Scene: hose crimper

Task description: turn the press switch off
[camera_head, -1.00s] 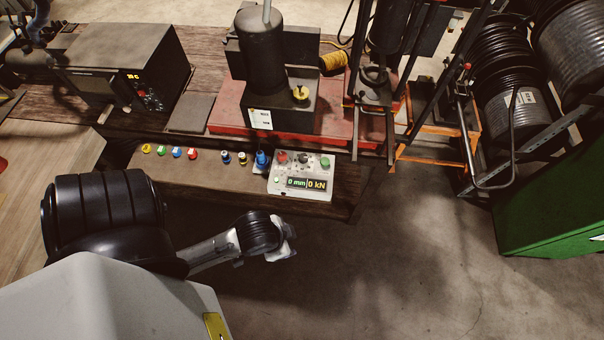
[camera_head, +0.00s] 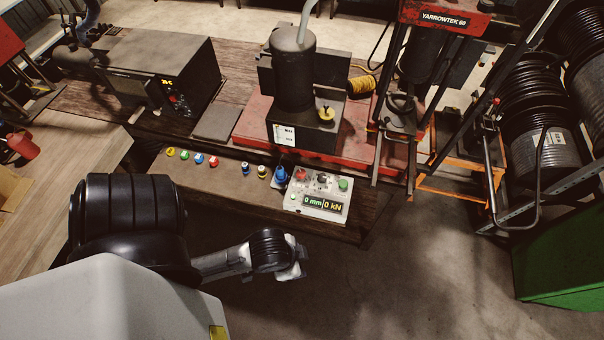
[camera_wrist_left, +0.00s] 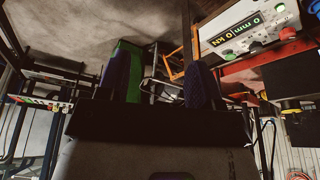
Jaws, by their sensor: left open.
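The press control panel (camera_head: 317,200) is a pale box at the front edge of the bench in the head view. It has a red button (camera_head: 301,175), a black knob (camera_head: 322,179), a green button (camera_head: 343,184), a small pale lamp (camera_head: 290,209) and a lit display (camera_head: 322,202) reading 0 mm and 0 kN. The panel also shows at the upper right of the left wrist view (camera_wrist_left: 240,30). My left gripper (camera_head: 292,266) is in front of the bench, apart from the panel. In the wrist view its two fingers (camera_wrist_left: 163,80) are spread and empty. My right gripper is out of view.
The press (camera_head: 293,75) stands on a red base behind the panel. Several coloured caps (camera_head: 197,158) and a blue fitting (camera_head: 281,175) line the bench left of it. An orange frame (camera_head: 460,185) and a green cabinet (camera_head: 560,250) stand right. The floor ahead is open.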

